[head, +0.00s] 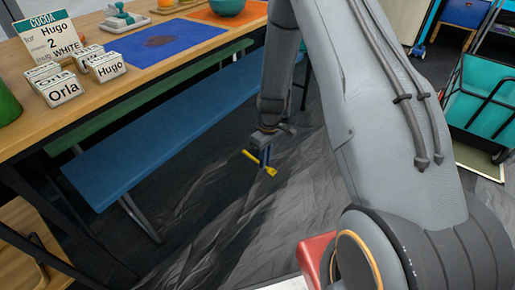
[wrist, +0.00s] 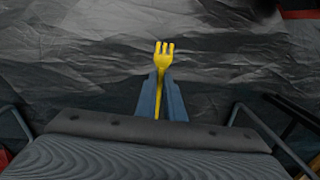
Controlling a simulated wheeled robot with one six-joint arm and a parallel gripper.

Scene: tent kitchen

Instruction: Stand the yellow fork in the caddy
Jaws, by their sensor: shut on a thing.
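The yellow fork (head: 262,163) is in my gripper (head: 264,156), which hangs in the open past the blue bench in the head view. In the wrist view the same yellow fork (wrist: 164,58) has its tines pointing up the picture. The two blue-grey fingers of my gripper (wrist: 161,95) are shut on its handle. Nothing touches the fork except the gripper. I cannot make out a cutlery caddy in either view.
A wooden table (head: 128,78) at the upper left bears name cards (head: 107,66), a cocoa sign (head: 48,37) and a blue mat (head: 165,45). A blue bench (head: 170,130) runs beside it. The dark, wrinkled floor (head: 225,215) is clear below the gripper. A teal folding chair (head: 490,92) stands at right.

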